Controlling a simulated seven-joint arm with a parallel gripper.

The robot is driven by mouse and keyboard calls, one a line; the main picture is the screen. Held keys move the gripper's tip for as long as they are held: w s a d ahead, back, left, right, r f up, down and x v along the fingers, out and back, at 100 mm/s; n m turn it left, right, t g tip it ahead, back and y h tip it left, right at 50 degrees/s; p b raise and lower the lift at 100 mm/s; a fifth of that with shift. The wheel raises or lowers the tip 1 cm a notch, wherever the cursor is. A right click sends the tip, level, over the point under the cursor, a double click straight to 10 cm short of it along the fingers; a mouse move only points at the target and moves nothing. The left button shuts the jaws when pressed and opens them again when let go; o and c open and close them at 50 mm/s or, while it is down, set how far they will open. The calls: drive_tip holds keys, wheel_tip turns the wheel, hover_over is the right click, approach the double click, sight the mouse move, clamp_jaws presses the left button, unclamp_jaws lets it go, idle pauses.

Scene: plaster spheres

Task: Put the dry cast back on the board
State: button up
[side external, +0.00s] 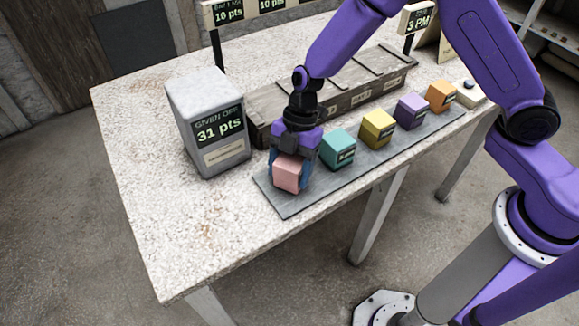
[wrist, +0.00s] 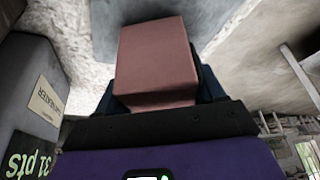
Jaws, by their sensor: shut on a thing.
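A pink cube-shaped cast (side external: 287,174) is held between the fingers of my gripper (side external: 291,165), above or on the left end of the board. I cannot tell whether it touches. The pink cast also fills the middle of the wrist view (wrist: 157,62), clasped at its lower part. The board (side external: 285,204) is a long, thin grey slab along the table's front edge. On it, in a row to the right of my gripper, sit a teal cast (side external: 337,150), a yellow cast (side external: 376,129), a purple cast (side external: 411,111) and an orange cast (side external: 440,96).
A grey box (side external: 208,122) reading "GIVEN OFF 31 pts" stands left of my gripper. A long wooden crate (side external: 340,97) lies behind the row. Signs on posts stand at the back. The table's left front (side external: 180,235) is clear.

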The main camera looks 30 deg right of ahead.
drive_tip(key=shift+f, duration=0.5)
drive_tip(key=o, duration=1.5)
drive_tip(key=shift+r, duration=0.1)
drive_tip(key=shift+r, duration=1.8)
drive_tip(key=shift+r, duration=0.1)
